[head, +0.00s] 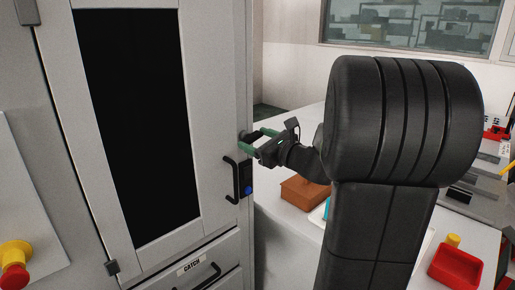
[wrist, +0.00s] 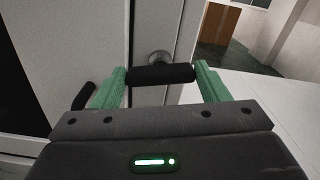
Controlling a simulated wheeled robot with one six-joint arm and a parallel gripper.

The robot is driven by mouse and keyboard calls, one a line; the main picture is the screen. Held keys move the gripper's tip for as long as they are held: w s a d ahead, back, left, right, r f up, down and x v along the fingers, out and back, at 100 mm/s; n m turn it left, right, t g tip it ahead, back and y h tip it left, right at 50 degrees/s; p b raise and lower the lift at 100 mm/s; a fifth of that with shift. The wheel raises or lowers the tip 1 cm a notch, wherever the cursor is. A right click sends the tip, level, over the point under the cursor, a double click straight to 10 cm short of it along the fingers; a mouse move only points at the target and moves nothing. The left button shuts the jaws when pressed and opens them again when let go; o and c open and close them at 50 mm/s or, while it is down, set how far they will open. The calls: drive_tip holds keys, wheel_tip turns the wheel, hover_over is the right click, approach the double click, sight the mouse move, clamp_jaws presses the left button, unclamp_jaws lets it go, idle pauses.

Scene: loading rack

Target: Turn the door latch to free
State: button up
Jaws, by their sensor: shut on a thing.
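The door latch (wrist: 160,75) is a black bar on a round metal hub (wrist: 158,57), set near the edge of the pale grey door (head: 210,90). In the wrist view the bar lies roughly level across the picture. My gripper (head: 256,139) reaches the door edge from the right. In the wrist view its green fingers (wrist: 160,76) stand at the two ends of the bar and are shut on it. In the head view the fingers and wrist hide most of the latch.
A black door handle (head: 232,179) is just below the latch, beside a blue button (head: 248,190). A drawer marked CATCH (head: 190,266) is below the door. A brown box (head: 304,193) and a red tray (head: 455,267) sit on the white bench to the right.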

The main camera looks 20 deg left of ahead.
drive_tip(key=n+b, duration=0.3)
drive_tip(key=b, duration=0.2)
drive_tip(key=shift+s+f+n, duration=0.1)
drive_tip(key=shift+f+n, duration=0.3)
drive_tip(key=n+b, duration=0.8)
drive_tip(key=b, duration=0.3)
drive_tip(key=shift+s+f+n, duration=0.1)
drive_tip(key=shift+n, duration=0.2)
drive_tip(key=shift+n+b, duration=1)
drive_tip(key=shift+r, duration=0.2)
drive_tip(key=o, duration=1)
